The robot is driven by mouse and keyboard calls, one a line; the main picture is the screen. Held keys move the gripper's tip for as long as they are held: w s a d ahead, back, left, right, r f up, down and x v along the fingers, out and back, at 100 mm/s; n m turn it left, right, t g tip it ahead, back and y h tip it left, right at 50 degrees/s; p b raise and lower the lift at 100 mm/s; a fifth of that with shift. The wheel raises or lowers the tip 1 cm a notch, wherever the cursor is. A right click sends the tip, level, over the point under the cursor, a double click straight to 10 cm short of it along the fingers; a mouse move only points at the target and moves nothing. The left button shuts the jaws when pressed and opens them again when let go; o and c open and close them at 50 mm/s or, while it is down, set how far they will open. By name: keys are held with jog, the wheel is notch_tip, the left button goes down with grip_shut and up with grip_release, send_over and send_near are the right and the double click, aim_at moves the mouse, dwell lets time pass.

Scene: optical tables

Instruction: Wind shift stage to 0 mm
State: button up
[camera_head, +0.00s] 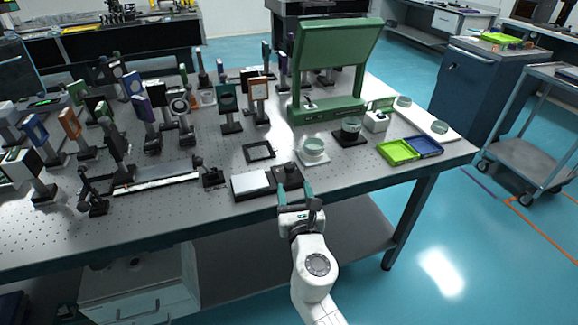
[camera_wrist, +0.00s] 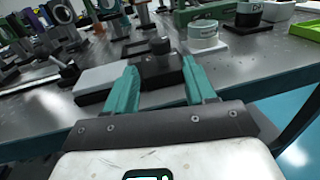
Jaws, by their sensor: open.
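What looks like the shift stage is a low unit near the table's front edge, with a pale flat plate (camera_head: 250,185) on the left and a dark block (camera_head: 288,174) with a round knob on the right. In the wrist view the dark knob (camera_wrist: 160,46) stands on top of the block, and the pale plate (camera_wrist: 104,78) lies to its left. No scale or reading is legible. My gripper (camera_head: 295,189) is open and empty. Its two green fingers (camera_wrist: 158,72) point at the block, one to each side of the knob in the wrist view. I cannot tell whether they touch it.
A white round dial unit (camera_head: 313,151) and a dark-based one (camera_head: 350,131) stand to the right. Green and blue trays (camera_head: 398,152) lie farther right. A rail (camera_head: 155,184) and several optic mounts fill the left. A green frame (camera_head: 330,111) stands behind.

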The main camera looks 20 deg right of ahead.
aim_at(292, 172)
jog(key=w, duration=0.3)
jog(key=w+d+b, duration=0.1)
jog(key=w, duration=0.1)
jog(key=w+b, duration=0.1)
jog(key=w, duration=0.2)
jog(key=shift+w+d, duration=0.35)
jog(key=c, duration=0.9)
jog(key=shift+d+n+y+p, duration=0.1)
jog(key=shift+n+y+p, duration=0.45)
jog(key=shift+n+y, duration=0.9)
jog(key=shift+y, duration=0.75)
jog(key=shift+n+y, duration=0.35)
jog(key=shift+y, duration=0.35)
